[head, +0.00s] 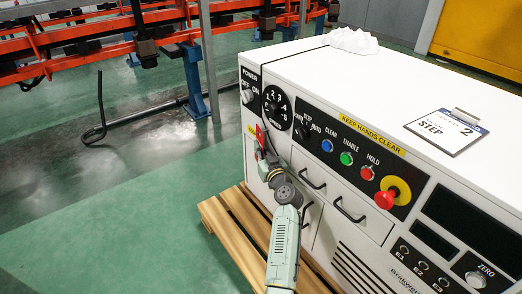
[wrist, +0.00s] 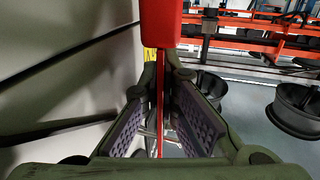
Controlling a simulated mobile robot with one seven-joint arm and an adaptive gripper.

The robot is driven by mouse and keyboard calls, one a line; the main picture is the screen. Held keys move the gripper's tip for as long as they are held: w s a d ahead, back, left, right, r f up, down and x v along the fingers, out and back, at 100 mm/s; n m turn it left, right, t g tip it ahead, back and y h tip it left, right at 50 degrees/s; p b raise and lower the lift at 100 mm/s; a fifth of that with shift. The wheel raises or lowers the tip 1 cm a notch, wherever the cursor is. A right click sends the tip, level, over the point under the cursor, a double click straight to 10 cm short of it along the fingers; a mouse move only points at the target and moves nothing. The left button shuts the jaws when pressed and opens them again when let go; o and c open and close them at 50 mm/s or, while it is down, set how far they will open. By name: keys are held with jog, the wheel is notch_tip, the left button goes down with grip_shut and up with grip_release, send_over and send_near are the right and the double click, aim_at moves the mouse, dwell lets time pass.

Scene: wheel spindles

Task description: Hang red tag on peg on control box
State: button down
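The white control box (head: 300,75) stands with its knobs and buttons facing the front left. My gripper (head: 267,163) is at the left end of its front, below the speed dial. The red tag (head: 261,138) shows as a small red patch at my fingertips. In the wrist view the tag (wrist: 161,28) is a wide red piece at the top with a thin red strip running down between the fingers. My gripper (wrist: 163,75) is closed on it at the fingertips. I cannot make out the peg in either view.
A thin black cord (head: 290,57) crosses the box top and hangs down its front. A clipboard (head: 446,131) and a crumpled white item (head: 353,40) lie on top. A wooden pallet (head: 222,224) lies under the box. Green floor to the left is open.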

dwell(0.4)
jog(key=c, duration=1.7)
grip_release()
jog(key=shift+r, duration=0.1)
